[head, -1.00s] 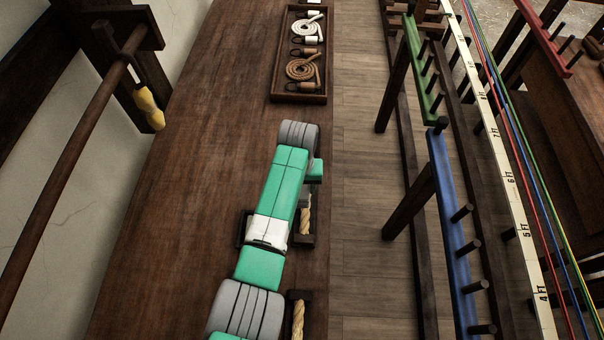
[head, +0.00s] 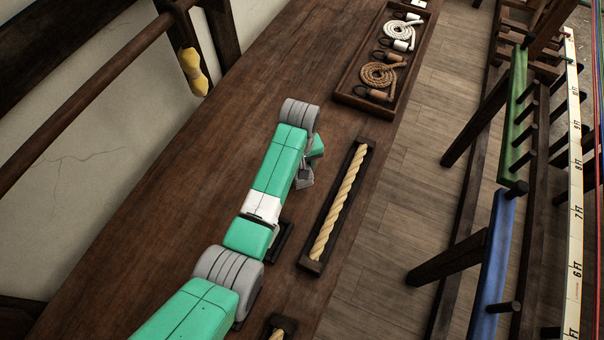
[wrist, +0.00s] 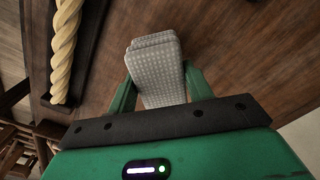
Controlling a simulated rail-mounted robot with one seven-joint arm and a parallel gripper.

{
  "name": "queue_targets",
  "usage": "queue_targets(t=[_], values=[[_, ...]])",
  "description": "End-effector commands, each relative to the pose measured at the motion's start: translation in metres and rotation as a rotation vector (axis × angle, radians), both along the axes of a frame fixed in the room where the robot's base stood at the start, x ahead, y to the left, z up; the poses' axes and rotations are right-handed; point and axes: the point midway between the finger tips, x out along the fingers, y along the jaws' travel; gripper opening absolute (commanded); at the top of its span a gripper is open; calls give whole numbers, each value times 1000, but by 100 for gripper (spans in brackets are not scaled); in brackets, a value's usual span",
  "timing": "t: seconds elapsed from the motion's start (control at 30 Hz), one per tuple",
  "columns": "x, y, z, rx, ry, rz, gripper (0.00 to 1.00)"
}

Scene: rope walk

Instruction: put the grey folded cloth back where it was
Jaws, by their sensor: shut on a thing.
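The grey folded cloth (wrist: 158,68) shows in the wrist view, pale with small light dots, between the two green fingers of my gripper (wrist: 160,88). The gripper is shut on it, and the cloth sticks out past the fingertips over brown wood. In the head view the cloth (head: 305,178) is a small grey patch below my gripper (head: 312,160), beside my forearm and left of a rope tray. I cannot tell whether it touches the bench.
A dark tray with a thick pale rope (head: 339,202) lies just right of my gripper on the bench (head: 230,110). Farther back, a wooden tray (head: 349,99) holds coiled ropes. A dark-edged holder (head: 284,240) sits partly behind my arm. The bench left of my arm is bare.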

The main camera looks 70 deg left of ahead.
Motion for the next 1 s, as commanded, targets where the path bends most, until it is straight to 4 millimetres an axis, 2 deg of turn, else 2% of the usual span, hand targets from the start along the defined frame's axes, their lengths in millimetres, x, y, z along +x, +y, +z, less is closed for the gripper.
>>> queue_targets(t=[0.13, 0.33, 0.67, 0.7, 0.77, 0.8, 1.0], values=[[0, 0, -7, 0, 1, -1, 29], [0, 0, -38, -1, 0, -1, 29], [1, 0, -41, 0, -1, -2, 29], [1, 0, -40, 1, -1, -2, 56], [1, 0, -40, 1, -1, -2, 68], [1, 0, -40, 1, -1, -2, 72], [1, 0, -40, 0, -1, -2, 72]])
